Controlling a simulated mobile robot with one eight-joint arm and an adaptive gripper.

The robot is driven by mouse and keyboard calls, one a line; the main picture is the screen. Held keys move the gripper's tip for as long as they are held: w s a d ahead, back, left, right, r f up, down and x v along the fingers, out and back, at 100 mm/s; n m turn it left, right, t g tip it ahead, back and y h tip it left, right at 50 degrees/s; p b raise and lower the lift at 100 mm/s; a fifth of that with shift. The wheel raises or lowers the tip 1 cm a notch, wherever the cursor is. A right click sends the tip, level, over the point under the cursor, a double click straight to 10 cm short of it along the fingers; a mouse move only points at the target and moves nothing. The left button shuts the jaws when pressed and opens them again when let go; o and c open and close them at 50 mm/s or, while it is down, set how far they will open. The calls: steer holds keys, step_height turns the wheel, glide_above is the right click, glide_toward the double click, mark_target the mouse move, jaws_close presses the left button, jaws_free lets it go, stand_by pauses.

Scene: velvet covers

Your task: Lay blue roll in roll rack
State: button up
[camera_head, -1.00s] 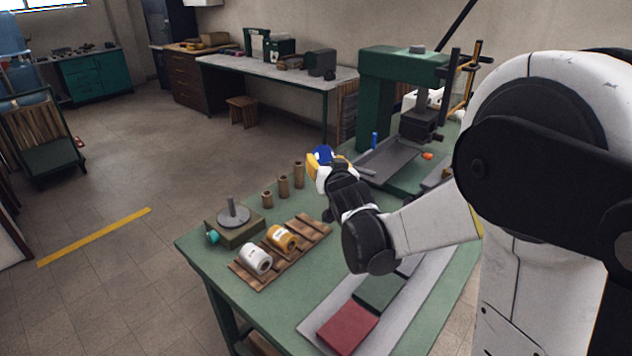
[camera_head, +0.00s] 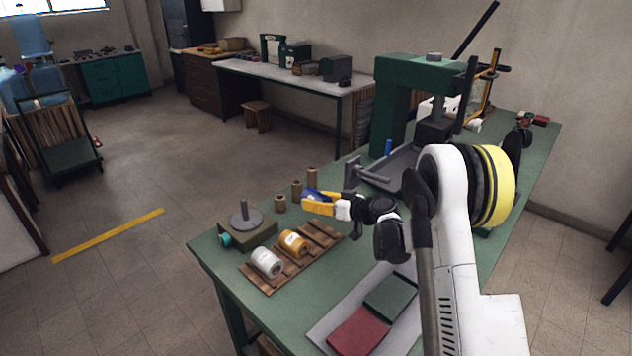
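The roll rack (camera_head: 326,235) is a brown slatted wooden rack lying on the green table. A white roll (camera_head: 267,262) lies at its near left end and a yellow roll (camera_head: 293,243) lies beside it; the far right end is bare. My gripper (camera_head: 312,203) has yellow fingers and is shut on the blue roll (camera_head: 311,194). It holds the roll above the table, just beyond the bare end of the rack. The fingers hide much of the blue roll.
Several brown upright cylinders (camera_head: 297,190) stand behind the rack, close to my gripper. A base with a grey post (camera_head: 243,215) stands left of it. Red (camera_head: 358,331) and green (camera_head: 390,295) pads lie in front on a grey sheet. A green press (camera_head: 390,95) stands behind.

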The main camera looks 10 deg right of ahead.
steer(key=shift+f+b, duration=2.75)
steer(key=shift+f, duration=2.25)
steer(key=o, duration=1.3)
steer(key=shift+s+r, duration=0.1)
